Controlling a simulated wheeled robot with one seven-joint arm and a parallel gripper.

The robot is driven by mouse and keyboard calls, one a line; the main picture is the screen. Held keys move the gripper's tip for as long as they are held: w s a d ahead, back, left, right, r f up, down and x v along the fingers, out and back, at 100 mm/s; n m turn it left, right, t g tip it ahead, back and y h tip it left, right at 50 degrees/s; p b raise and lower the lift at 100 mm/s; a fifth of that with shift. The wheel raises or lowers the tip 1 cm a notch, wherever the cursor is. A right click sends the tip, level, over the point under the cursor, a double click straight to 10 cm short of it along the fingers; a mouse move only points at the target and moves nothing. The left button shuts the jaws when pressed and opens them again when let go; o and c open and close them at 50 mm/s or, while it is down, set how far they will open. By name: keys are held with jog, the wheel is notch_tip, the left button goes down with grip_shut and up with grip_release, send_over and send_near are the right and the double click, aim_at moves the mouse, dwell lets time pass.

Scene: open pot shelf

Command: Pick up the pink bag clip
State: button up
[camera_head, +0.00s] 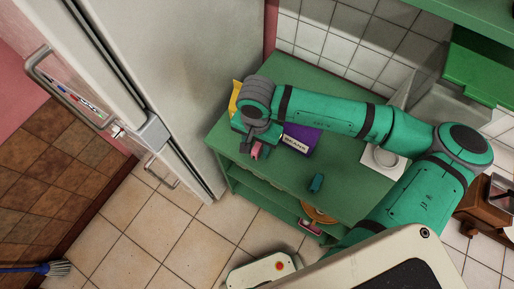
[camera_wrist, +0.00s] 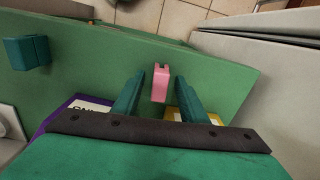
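The pink bag clip (camera_wrist: 160,83) stands out between the two green fingers of my gripper (camera_wrist: 158,88) in the wrist view. A narrow strip of green shows on each side of it, so the fingers look open around it and not touching. In the head view the pink clip (camera_head: 256,151) shows just below my gripper (camera_head: 258,143), over the green shelf top near its left end. My wrist hides part of the area around it. I cannot tell exactly how far the fingertips reach past the clip.
A purple box (camera_head: 301,138) and a yellow package (camera_head: 235,96) stand close to my gripper. A small teal object (camera_head: 316,183) lies on the green shelf top (camera_head: 285,190) to the right. A white fridge (camera_head: 195,70) is at left. Open shelves lie below; a tiled wall is behind.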

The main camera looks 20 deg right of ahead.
grip_shut()
jog(key=shift+r, duration=0.15)
